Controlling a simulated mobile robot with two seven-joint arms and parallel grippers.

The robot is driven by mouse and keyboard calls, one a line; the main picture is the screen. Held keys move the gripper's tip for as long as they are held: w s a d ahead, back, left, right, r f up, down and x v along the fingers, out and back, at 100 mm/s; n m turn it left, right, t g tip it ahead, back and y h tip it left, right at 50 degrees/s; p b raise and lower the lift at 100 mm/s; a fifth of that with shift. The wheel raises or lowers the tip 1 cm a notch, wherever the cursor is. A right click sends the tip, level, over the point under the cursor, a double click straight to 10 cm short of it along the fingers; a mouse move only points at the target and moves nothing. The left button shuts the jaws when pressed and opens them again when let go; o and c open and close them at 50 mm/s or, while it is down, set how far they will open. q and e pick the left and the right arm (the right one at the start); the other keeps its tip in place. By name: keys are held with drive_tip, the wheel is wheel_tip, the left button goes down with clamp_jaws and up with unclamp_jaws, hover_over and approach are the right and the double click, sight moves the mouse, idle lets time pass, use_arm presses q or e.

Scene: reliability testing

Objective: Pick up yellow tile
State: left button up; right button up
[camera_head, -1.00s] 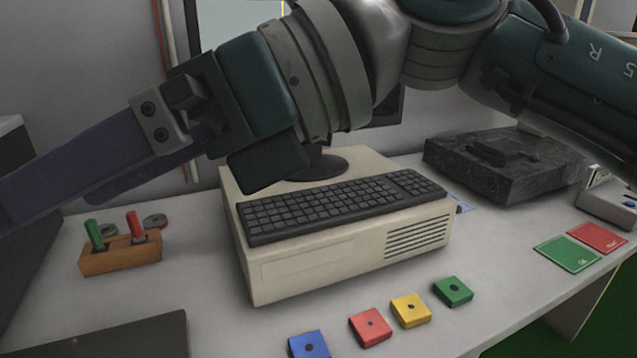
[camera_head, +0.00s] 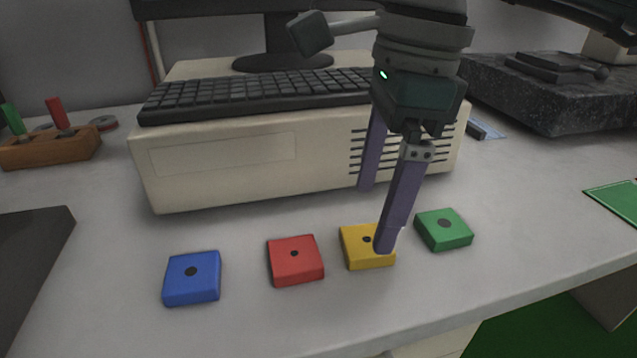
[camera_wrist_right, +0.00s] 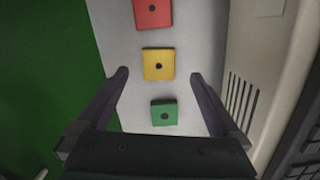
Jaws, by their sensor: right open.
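The yellow tile (camera_head: 357,249), a square block with a dark centre hole, lies on the table between the red tile (camera_head: 295,260) and the green tile (camera_head: 444,230). My right gripper (camera_head: 376,218) points down, open and empty; its near finger hides part of the yellow tile in the head view. In the right wrist view the yellow tile (camera_wrist_right: 158,64) lies just beyond the open fingertips (camera_wrist_right: 158,74), roughly centred between them. The green tile (camera_wrist_right: 164,112) shows between the fingers. I cannot tell the exact height of the fingertips above the table. My left gripper is not in view.
A blue tile (camera_head: 192,278) lies left of the red one. A beige computer case (camera_head: 250,160) with a keyboard (camera_head: 255,93) on top stands close behind the tiles and my right gripper. The table's front edge is near. A wooden holder (camera_head: 50,149) stands far left.

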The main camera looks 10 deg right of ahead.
sight(368, 239)
drive_tip(key=f, duration=0.4)
drive_tip(key=shift+s+a+f+b, duration=0.1)
drive_tip(key=shift+a+f+b, duration=0.1)
drive_tip(key=shift+b, duration=0.2)
drive_tip(key=shift+c, duration=0.3)
drive_tip(key=c, duration=1.4)
drive_tip(key=shift+r, duration=0.1)
